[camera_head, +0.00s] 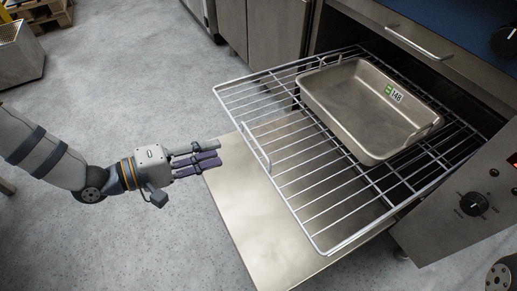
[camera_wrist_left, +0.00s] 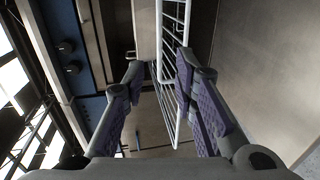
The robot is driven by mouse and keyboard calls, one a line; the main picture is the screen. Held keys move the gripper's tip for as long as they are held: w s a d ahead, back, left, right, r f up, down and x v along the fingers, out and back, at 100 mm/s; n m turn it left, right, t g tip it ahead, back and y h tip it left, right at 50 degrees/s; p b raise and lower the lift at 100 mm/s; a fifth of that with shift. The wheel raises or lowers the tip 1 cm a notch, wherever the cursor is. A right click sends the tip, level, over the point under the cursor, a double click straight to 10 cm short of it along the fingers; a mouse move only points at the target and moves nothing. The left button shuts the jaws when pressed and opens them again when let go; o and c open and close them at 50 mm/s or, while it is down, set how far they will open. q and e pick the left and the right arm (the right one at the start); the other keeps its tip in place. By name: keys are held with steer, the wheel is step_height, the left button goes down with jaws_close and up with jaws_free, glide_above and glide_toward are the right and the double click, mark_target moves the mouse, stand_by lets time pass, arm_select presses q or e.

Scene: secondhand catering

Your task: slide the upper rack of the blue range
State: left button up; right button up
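The upper rack (camera_head: 300,190) is a wire shelf pulled well out of the blue range, over the lowered oven door (camera_head: 245,220). The rack (camera_wrist_left: 172,45) shows beyond and between the fingertips. My right gripper is not in view.
The drawer front with a bar handle (camera_head: 418,42) is above the oven opening. A control panel with a black knob (camera_head: 473,204) is at the right. Steel cabinets (camera_head: 275,30) stand behind. The grey floor (camera_head: 120,235) around my left arm is clear.

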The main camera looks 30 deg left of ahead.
mark_target(255, 140)
arm_select(q)
steer(key=b+x, duration=0.3)
steer(key=x, duration=0.8)
steer(key=shift+s+d+b, duration=0.1)
steer(key=shift+s+b, duration=0.05)
steer(key=shift+b, duration=0.2)
steer(key=shift+w+d, duration=0.25)
jaws_close()
